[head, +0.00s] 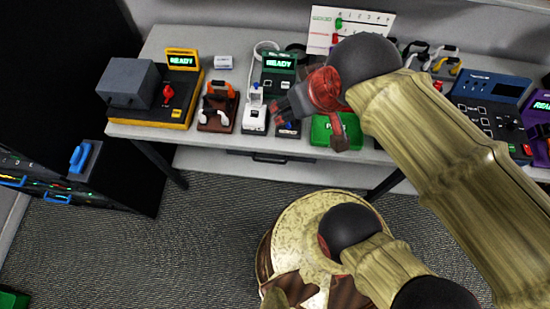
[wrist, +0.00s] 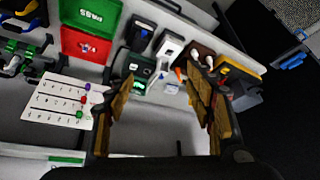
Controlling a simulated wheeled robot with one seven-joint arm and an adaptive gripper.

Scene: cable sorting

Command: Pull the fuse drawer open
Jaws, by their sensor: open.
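A drawer with a dark bar handle (head: 270,158) sits under the front edge of the table in the head view. It looks shut, and no label on it is readable, so I cannot tell that it is the fuse drawer. My gripper (head: 305,118) is above the table's devices, higher than the drawer handle and apart from it. In the wrist view my gripper (wrist: 160,78) shows two brown-padded fingers spread wide with nothing held between them. The drawer is not clearly visible in the wrist view.
The table (head: 215,155) carries a yellow READY unit (head: 172,100), a white device (head: 254,112), a green case (head: 322,130) and a blue-black panel (head: 488,110). A white slider board (head: 350,22) stands behind. A black cabinet (head: 75,170) with blue handles stands left. Carpet in front is open.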

